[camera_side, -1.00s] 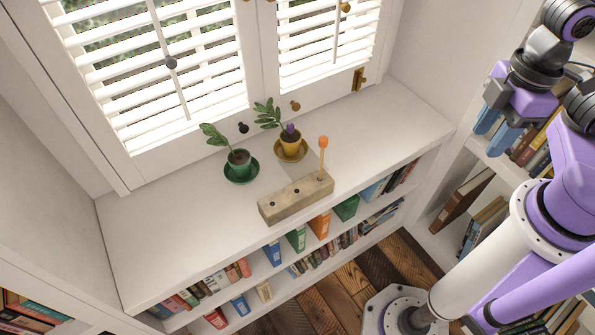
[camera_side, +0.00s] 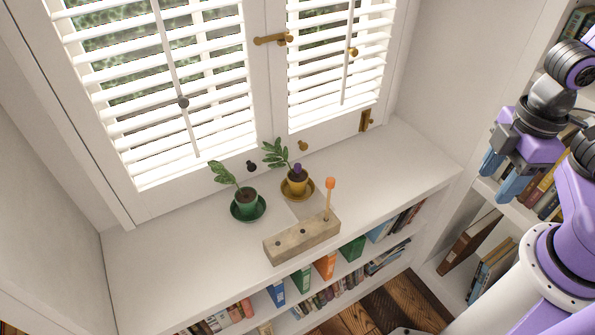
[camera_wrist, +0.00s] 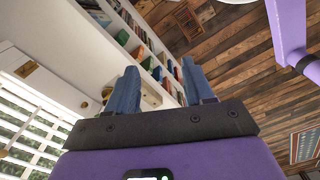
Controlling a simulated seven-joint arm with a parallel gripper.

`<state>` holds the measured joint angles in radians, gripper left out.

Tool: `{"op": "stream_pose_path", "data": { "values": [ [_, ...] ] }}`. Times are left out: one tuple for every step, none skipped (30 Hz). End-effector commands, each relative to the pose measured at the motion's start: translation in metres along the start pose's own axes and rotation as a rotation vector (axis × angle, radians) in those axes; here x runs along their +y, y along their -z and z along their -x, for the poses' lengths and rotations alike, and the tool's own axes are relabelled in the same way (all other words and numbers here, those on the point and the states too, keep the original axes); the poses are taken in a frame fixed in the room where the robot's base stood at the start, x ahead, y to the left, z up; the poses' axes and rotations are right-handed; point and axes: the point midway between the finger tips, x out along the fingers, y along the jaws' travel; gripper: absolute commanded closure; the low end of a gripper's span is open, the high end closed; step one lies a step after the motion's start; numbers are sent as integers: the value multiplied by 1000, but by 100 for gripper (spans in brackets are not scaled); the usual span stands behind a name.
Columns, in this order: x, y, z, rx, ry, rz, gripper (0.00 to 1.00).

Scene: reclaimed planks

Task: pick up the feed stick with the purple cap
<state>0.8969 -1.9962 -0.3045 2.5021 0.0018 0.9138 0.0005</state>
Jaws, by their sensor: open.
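The feed stick with the purple cap (camera_side: 297,168) stands in the yellow pot (camera_side: 297,186), beside a leafy plant; only its cap end shows. The pot sits on a yellow saucer (camera_side: 311,191) on the white shelf top. A second stick with an orange cap (camera_side: 330,184) stands upright in a hole at the right end of a wooden block (camera_side: 302,240) in front. My gripper (camera_side: 502,174) is open and empty, well to the right of the pots. In the wrist view, its blue fingers (camera_wrist: 162,80) are apart; I cannot make out the purple cap there.
A green pot (camera_side: 246,195) with a plant stands left of the yellow one. Shuttered windows (camera_side: 160,90) with knobs and latches rise behind. The shelf top (camera_side: 160,265) is clear at left and right. Books (camera_side: 470,245) fill shelves below and at right.

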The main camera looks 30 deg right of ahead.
Motion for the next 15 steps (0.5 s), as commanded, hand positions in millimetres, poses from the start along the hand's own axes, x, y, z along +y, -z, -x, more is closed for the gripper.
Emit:
{"op": "stream_pose_path", "data": {
  "values": [
    [0, 0, 0, 0, 0, 0, 48],
    [0, 0, 0, 0, 0, 0, 48],
    [0, 0, 0, 0, 0, 1, 48],
    [0, 1, 0, 1, -1, 5, 48],
    [1, 2, 0, 2, -2, 13, 48],
    [3, 5, -1, 4, -4, 29, 48],
    [5, 9, -1, 6, -7, 49, 48],
    [7, 13, -1, 10, -11, 76, 48],
    [11, 20, -2, 15, -17, 119, 48],
    [15, 26, -3, 19, -23, 159, 48],
    [19, 34, -4, 24, -31, 205, 48],
    [26, 44, -6, 31, -42, 272, 48],
    [31, 52, -7, 35, -50, 324, 48],
    [36, 60, -9, 40, -60, 379, 48],
    [43, 71, -11, 44, -74, 453, 48]
  ]
}}
